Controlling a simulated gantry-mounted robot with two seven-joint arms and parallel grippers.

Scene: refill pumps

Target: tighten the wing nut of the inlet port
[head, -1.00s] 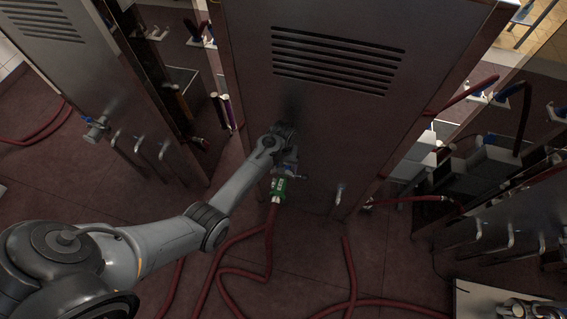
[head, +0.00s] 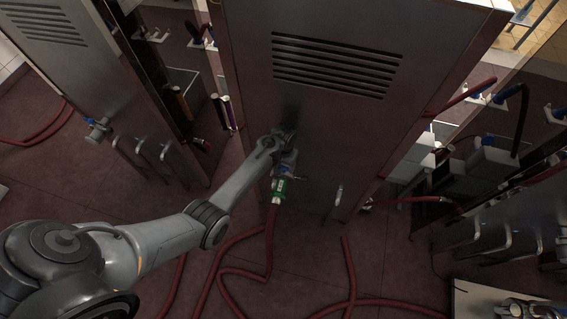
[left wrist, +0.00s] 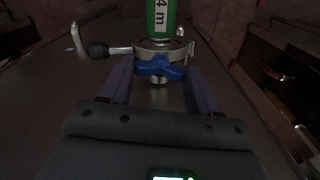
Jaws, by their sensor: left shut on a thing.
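The blue wing nut (left wrist: 160,68) shows in the left wrist view, on a metal clamp ring (left wrist: 150,47) below a green hose end (left wrist: 162,17). My left gripper (left wrist: 159,76) has one finger on each side of the wing nut and is shut on it. In the head view, my left gripper (head: 288,160) is at the lower front of the tall steel cabinet, just above the green hose end (head: 279,188); it hides the wing nut there. My right gripper is not in view.
The steel cabinet (head: 330,130) stands upright in front of me. A red hose (head: 269,240) runs from the green end across the floor, with other red hose loops nearby. A bent metal pipe (head: 338,195) sticks out to the right. A lever with a dark knob (left wrist: 98,50) sits beside the clamp.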

